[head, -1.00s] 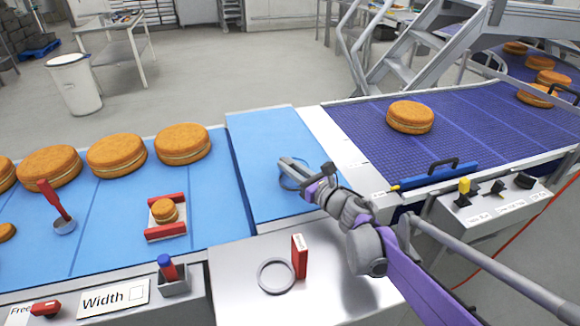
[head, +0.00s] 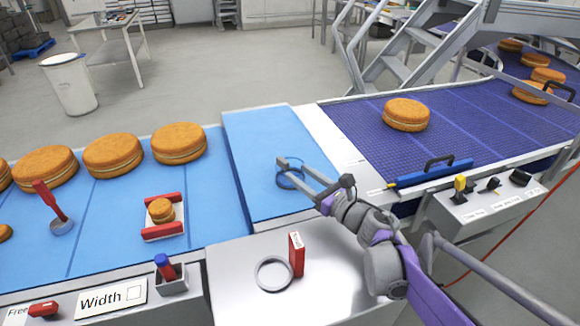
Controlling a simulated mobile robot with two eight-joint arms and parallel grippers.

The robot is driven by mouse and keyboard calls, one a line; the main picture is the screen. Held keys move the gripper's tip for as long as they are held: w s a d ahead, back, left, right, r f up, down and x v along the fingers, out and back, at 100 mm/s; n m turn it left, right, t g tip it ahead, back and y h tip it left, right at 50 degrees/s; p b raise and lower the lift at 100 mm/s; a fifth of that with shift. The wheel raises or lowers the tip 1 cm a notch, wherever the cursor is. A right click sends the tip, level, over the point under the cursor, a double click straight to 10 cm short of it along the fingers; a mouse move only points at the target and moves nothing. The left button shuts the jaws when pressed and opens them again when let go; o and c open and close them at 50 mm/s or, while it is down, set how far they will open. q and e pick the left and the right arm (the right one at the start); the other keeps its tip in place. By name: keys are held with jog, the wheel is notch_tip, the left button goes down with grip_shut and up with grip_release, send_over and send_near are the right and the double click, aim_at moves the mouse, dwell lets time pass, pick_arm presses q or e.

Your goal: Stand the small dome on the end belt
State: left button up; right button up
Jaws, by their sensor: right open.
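A small golden-brown round (head: 161,210), the only dome-like small piece I can make out, sits on a pale plate between two red bars (head: 162,231) on the left light-blue belt. The raised light-blue end belt (head: 262,130) lies between that belt and the dark blue mesh belt. My right gripper (head: 281,172) is open low over the end belt, with its fingers apart. A thin dark ring (head: 291,184) shows at its fingers, partly hidden by them; I cannot tell whether they touch. My left gripper is out of view.
Large rounds (head: 113,156) line the left belt's far side. A red-handled tool (head: 52,204) stands at left. A grey ring (head: 273,273) and a red block (head: 297,255) are on the steel plate in front. Another round (head: 406,115) lies on the mesh belt (head: 460,125).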

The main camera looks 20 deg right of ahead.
jog(key=v, duration=0.6)
dwell(0.3)
